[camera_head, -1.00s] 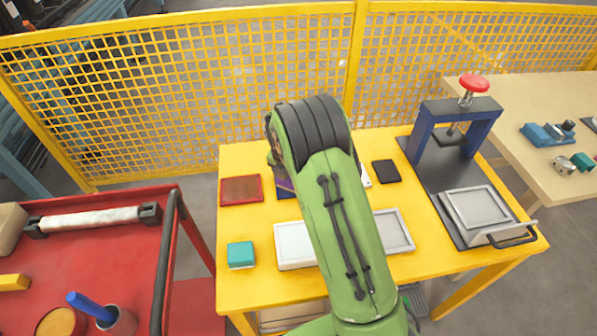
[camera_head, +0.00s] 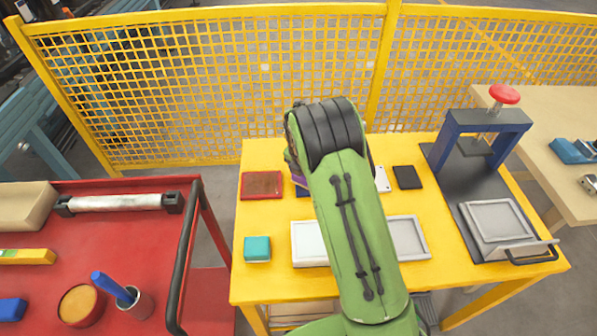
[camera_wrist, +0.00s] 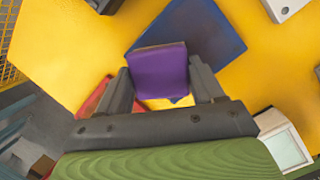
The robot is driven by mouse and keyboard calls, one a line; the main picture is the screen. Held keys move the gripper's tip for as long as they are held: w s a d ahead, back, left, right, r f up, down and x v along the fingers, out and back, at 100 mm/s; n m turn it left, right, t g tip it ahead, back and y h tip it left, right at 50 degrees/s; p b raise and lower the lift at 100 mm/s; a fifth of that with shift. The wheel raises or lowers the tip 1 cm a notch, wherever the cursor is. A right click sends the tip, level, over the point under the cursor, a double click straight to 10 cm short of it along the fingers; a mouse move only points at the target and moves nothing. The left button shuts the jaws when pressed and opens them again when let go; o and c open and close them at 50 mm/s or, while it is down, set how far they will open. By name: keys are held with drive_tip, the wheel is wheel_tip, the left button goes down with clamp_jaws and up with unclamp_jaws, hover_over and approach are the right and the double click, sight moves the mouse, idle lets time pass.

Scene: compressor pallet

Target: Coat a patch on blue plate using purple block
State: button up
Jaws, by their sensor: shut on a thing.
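My gripper (camera_wrist: 160,85) is shut on the purple block (camera_wrist: 159,68), which sits between its two fingers. In the wrist view the block covers part of the blue plate (camera_wrist: 217,35), a dark blue square lying flat on the yellow table. I cannot tell whether the block touches the plate. In the head view only slivers of the purple block (camera_head: 299,180) and the blue plate (camera_head: 302,192) show, at the left edge of my green arm, which hides my gripper. No coated patch can be made out on the visible part of the plate.
A red cart (camera_head: 60,230) stands left, a yellow mesh fence (camera_head: 220,90) behind.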

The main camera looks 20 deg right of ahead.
drive_tip(key=shift+s+d, duration=0.25)
drive_tip(key=shift+d, duration=1.15)
drive_tip(key=shift+s+d, duration=0.3)
drive_tip(key=shift+d, duration=1.05)
drive_tip(key=shift+s+d, duration=0.25)
drive_tip(key=shift+d, duration=1.15)
drive_tip(key=shift+f+b, duration=0.15)
drive_tip(key=shift+b, duration=0.15)
drive_tip(key=shift+w+a, duration=0.15)
drive_tip(key=shift+a, duration=0.85)
drive_tip(key=shift+w+a, duration=0.15)
drive_tip(key=shift+a, duration=0.85)
drive_tip(key=shift+w+a+p, duration=0.25)
drive_tip(key=shift+a, duration=0.85)
drive_tip(key=shift+w+a+p, duration=0.25)
drive_tip(key=shift+a, duration=0.9)
drive_tip(key=shift+w+a+p, duration=0.25)
drive_tip(key=shift+a, duration=0.85)
drive_tip(key=shift+d+r, duration=0.1)
drive_tip(key=shift+r, duration=0.1)
wheel_tip(320, 180, up, 6)
drive_tip(key=p, duration=0.4)
